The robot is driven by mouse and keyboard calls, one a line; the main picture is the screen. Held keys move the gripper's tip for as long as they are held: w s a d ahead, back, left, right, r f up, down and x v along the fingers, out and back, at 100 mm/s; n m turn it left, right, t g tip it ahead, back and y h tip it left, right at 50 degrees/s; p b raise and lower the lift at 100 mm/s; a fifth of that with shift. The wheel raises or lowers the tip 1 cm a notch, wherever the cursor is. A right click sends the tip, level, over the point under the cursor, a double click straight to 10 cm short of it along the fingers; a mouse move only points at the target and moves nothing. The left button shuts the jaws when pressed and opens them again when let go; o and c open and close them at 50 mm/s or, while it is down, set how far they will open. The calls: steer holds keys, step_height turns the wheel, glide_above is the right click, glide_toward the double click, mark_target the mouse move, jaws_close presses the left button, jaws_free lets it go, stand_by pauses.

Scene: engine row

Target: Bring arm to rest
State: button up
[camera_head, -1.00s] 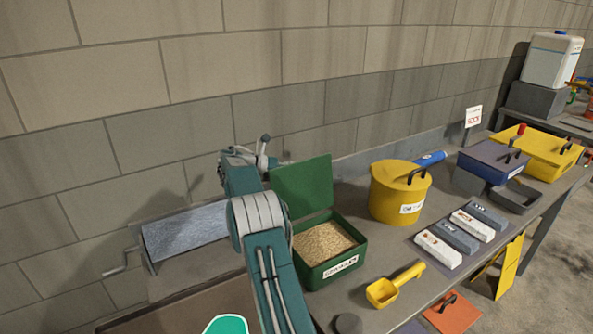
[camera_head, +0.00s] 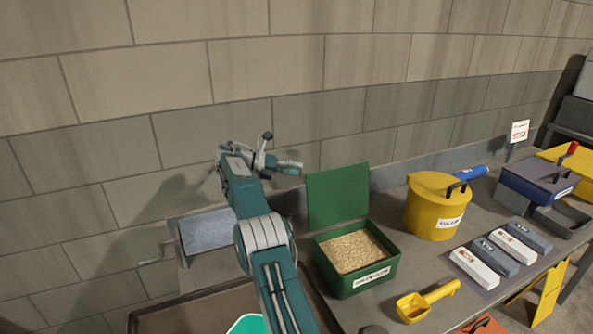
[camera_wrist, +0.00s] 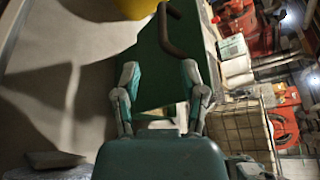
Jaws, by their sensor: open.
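My arm reaches up from the bottom of the head view, and my gripper (camera_head: 276,160) is raised above the bench, left of the green box's lid. In the wrist view my gripper (camera_wrist: 160,82) has its two fingers spread apart with nothing held between them. The green box (camera_head: 360,284) stands open on the bench with tan granules (camera_head: 355,251) inside. Its lid (camera_head: 338,197) stands upright at the back. In the wrist view a dark green panel, probably the lid, lies beyond the fingers, with a dark curved handle (camera_wrist: 166,32).
A yellow lidded pot (camera_head: 433,212), a yellow scoop (camera_head: 427,301) and several grey and white bars (camera_head: 474,268) are on the bench to the right. A dark blue-lidded box (camera_head: 541,182) stands further right. The block wall is close behind.

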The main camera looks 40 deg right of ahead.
steer(key=s+a+r+m+t+y, duration=0.2)
steer(key=s+a+r+m+t, duration=0.25)
steer(key=a, duration=0.55)
steer(key=s+a+r+m+t+y, duration=0.35)
steer(key=s+a+r+t, duration=0.2)
steer(key=a, duration=0.35)
steer(key=s+a+f+m+t+y, duration=0.2)
steer(key=s+a+m, duration=0.4)
steer(key=s+a, duration=0.4)
steer(key=s+a+f+m+t+y, duration=0.2)
steer(key=s+a+f+m+y, duration=0.2)
steer(key=s+a, duration=0.6)
step_height(320, 180, down, 2)
steer(key=s+m, duration=0.2)
steer(key=m, duration=0.1)
steer(key=shift+s+m+t+y, duration=0.15)
steer(key=shift+m+t+y, duration=0.15)
steer(key=shift+t+y, duration=0.1)
